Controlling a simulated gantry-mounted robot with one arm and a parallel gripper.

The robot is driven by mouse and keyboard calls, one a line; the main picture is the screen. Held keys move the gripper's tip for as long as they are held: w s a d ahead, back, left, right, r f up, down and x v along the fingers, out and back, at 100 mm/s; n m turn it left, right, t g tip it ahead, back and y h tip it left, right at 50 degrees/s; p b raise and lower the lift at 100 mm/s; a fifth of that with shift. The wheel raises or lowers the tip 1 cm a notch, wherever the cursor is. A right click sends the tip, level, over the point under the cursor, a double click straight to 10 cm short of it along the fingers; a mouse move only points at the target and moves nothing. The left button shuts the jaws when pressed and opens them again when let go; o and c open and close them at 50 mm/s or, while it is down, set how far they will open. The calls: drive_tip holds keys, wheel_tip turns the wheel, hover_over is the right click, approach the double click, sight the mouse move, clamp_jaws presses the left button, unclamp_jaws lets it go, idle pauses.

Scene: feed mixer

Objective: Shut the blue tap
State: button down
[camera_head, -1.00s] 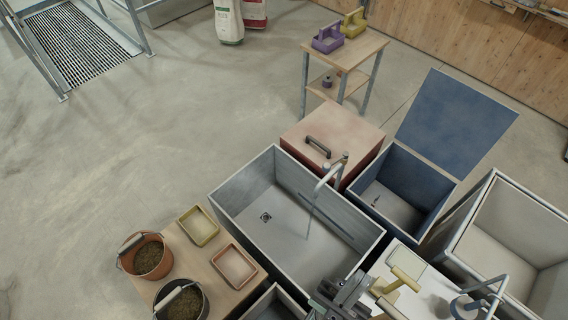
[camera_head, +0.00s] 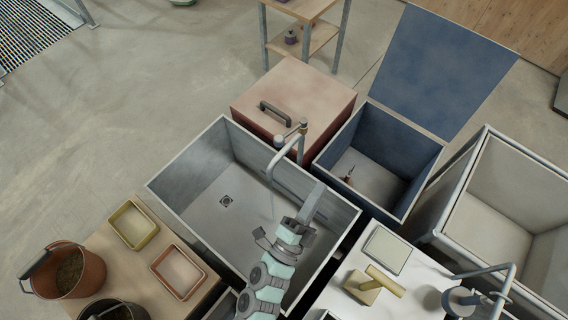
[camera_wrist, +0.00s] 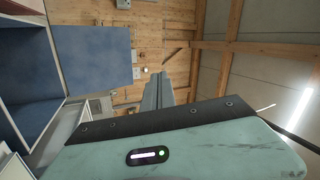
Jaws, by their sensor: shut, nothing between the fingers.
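A grey metal tap (camera_head: 285,155) with a tan top fitting stands at the back edge of the grey sink (camera_head: 190,185). A thin pale streak, like running water, hangs below its spout. A second tap (camera_head: 497,271), a bent grey pipe, stands at the lower right with a round blue-grey part beside it. Neither tap is plainly blue from here. My gripper (camera_head: 313,197) is over the right part of the sink, to the lower right of the sink tap and apart from it. Its fingers are shut and empty; they also show in the wrist view (camera_wrist: 158,88). No tap shows there.
A red box (camera_head: 295,95) with a dark handle stands behind the sink. An open blue bin (camera_head: 395,140) and a large pale bin (camera_head: 490,225) stand to the right. Trays (camera_head: 133,225) and buckets (camera_head: 75,272) are at the left. The white counter holds a yellow-handled tool (camera_head: 378,284).

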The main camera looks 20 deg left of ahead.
drive_tip(key=s+a+f+m+g+y+b, duration=0.1)
drive_tip(key=a+f+g+y+b, duration=0.1)
drive_tip(key=a+f+y+b, duration=0.3)
drive_tip(key=a+f+y, duration=0.1)
drive_tip(key=a+f, duration=0.3)
drive_tip(key=f, duration=0.2)
drive_tip(key=shift+s+a+f+g, duration=0.3)
drive_tip(key=shift+a+f+g, duration=0.05)
drive_tip(key=shift+f+g, duration=0.05)
drive_tip(key=p, duration=0.1)
approach(281, 156)
drive_tip(key=w+d+r, duration=0.3)
drive_tip(key=w+r, duration=0.1)
drive_tip(key=w, duration=0.1)
drive_tip(key=w+a, duration=0.2)
drive_tip(key=w+a+p, duration=0.1)
drive_tip(key=shift+w+a+r, duration=0.1)
drive_tip(key=shift+a+r, duration=0.15)
drive_tip(key=shift+a, duration=0.1)
drive_tip(key=shift+f+m, duration=0.1)
drive_tip(key=shift+m, duration=0.2)
